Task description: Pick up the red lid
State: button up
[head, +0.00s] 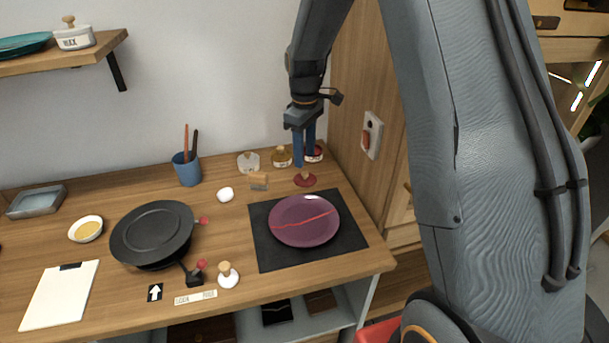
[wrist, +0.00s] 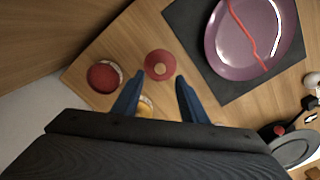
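The red lid (head: 305,180) lies flat on the wooden table behind the dark mat, with a light wooden knob in its middle. It also shows in the wrist view (wrist: 160,65), just beyond the fingertips and between their lines. My gripper (head: 304,160) is above the lid, pointing down, with its blue fingers apart and nothing between them. In the wrist view my gripper (wrist: 158,82) is open, and the fingers do not touch the lid. A jar with red contents (wrist: 104,76) stands beside the lid, and it is partly hidden behind a finger in the head view.
A purple plate (head: 305,220) with a red seam lies on the dark mat (head: 270,262). Jars with yellow (head: 281,157) and white (head: 248,162) contents stand by the wall. A wooden cabinet side (head: 362,85) rises close on the right.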

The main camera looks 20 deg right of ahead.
aim_at(305, 173)
jog(key=shift+s+f+p, duration=0.1)
jog(key=shift+f+p, duration=1.15)
jog(key=shift+f, duration=1.55)
grip_shut()
jog(key=shift+r, duration=0.15)
